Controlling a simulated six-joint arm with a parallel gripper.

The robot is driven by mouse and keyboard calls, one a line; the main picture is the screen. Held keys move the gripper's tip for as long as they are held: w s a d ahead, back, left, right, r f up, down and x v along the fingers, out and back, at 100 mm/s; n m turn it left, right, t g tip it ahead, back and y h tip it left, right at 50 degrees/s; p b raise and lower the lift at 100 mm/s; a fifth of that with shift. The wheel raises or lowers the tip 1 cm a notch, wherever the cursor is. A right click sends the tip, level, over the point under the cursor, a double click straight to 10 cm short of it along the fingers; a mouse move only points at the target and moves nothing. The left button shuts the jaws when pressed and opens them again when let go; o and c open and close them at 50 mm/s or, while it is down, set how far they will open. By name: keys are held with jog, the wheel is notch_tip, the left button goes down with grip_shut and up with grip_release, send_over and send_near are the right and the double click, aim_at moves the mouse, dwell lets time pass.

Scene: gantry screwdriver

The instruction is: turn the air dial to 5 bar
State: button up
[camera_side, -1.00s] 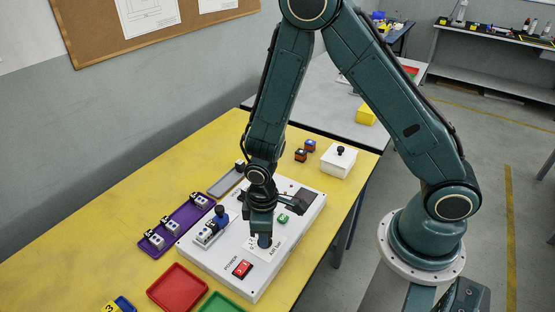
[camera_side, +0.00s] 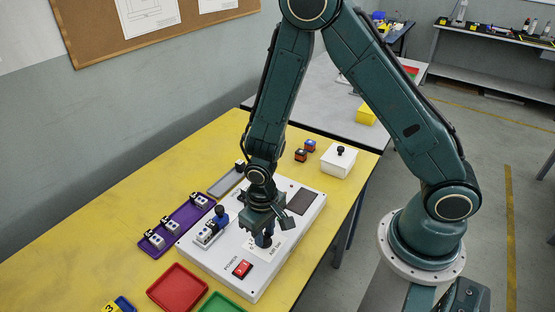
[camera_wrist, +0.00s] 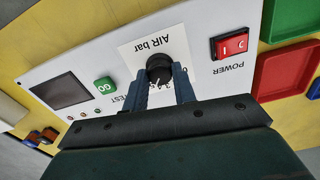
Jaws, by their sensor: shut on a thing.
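The air dial is a black round knob (camera_wrist: 159,66) on a white label marked "AIR bar" (camera_wrist: 150,45), upside down in the wrist view. Small scale figures and a white mark show at its lower edge, partly between my fingers; I cannot read the setting for sure. My gripper (camera_wrist: 167,84) is shut on the dial, one finger on each side of it. In the side view my gripper (camera_side: 266,236) points down onto the panel and mostly hides the dial.
The white panel (camera_side: 270,283) carries a red power switch (camera_side: 242,268), a dark screen (camera_side: 302,202), a green GO button (camera_wrist: 105,84) and a blue-and-white fixture (camera_side: 213,226). Red (camera_side: 177,290) and green (camera_side: 218,304) trays and a purple rack (camera_side: 180,230) lie beside it.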

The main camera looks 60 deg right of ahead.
aim_at(265, 236)
dwell(0.3)
jog(key=o, duration=1)
jog(key=shift+r, duration=0.2)
notch_tip(265, 236, up, 14)
jog(key=shift+f, duration=0.25)
dwell(0.4)
